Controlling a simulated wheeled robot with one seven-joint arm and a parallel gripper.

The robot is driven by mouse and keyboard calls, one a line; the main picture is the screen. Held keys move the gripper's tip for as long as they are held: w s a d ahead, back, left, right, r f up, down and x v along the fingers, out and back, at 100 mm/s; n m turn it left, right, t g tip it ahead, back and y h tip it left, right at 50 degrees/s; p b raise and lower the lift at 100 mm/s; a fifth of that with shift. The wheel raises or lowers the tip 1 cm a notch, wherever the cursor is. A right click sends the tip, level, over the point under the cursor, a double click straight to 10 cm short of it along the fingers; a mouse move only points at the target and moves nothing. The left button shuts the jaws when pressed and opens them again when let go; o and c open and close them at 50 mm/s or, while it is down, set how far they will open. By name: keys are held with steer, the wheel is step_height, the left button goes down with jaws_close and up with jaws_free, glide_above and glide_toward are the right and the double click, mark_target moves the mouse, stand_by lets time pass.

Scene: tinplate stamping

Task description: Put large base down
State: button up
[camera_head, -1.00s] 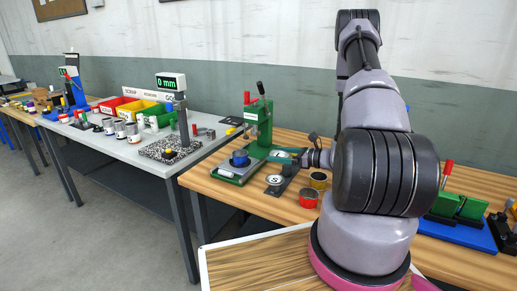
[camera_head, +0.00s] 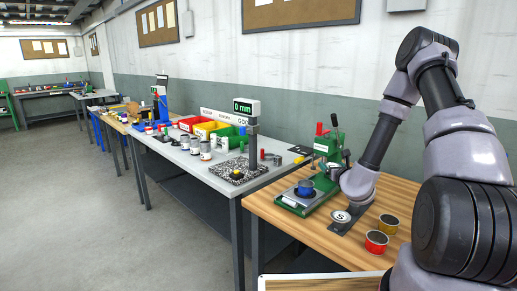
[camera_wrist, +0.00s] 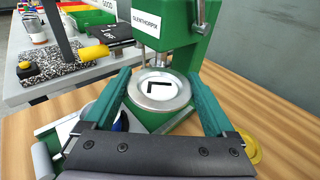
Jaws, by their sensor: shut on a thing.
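The large base, a round silvery disc marked L (camera_wrist: 159,92), sits between the two green fingers of my gripper (camera_wrist: 160,74) in the wrist view. The gripper is shut on it. The base is in front of the green press (camera_wrist: 174,40), with the press's green foot under it; I cannot tell whether it touches anything below.
A blue round part (camera_head: 305,188) sits on the press's plate. A grey table (camera_head: 215,172) with bins and a gauge is at left.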

steer(key=shift+d, duration=0.1)
steer(key=shift+d+f+n+y, duration=0.1)
steer(key=shift+d+n+y, duration=0.15)
steer(key=shift+n+y, duration=0.35)
steer(key=shift+s+d+f+n+y, duration=0.2)
steer(key=shift+s+n+y, duration=0.2)
steer(key=shift+y, duration=0.4)
steer(key=s+d+f+n+g+y, duration=0.2)
steer(key=s+f+n+g+y, duration=0.2)
steer(key=s+n+y, duration=0.2)
steer(key=s+y, duration=0.2)
steer(key=s, duration=0.2)
steer(key=shift+s+d+n+g, duration=0.15)
steer(key=shift+s+n+g, duration=0.15)
steer(key=shift+g, duration=0.1)
steer(key=shift+w, duration=0.1)
glide_toward(306, 182)
steer(key=w+a+r, duration=0.1)
steer(key=a, duration=0.1)
steer(key=w+a+r, duration=0.1)
steer(key=a, duration=0.1)
steer(key=a+r, duration=0.1)
steer(key=a, duration=0.1)
steer(key=shift+w+r, duration=0.1)
steer(key=shift+w, duration=0.3)
steer(key=shift+x, duration=1.2)
steer(key=shift+f, duration=1.4)
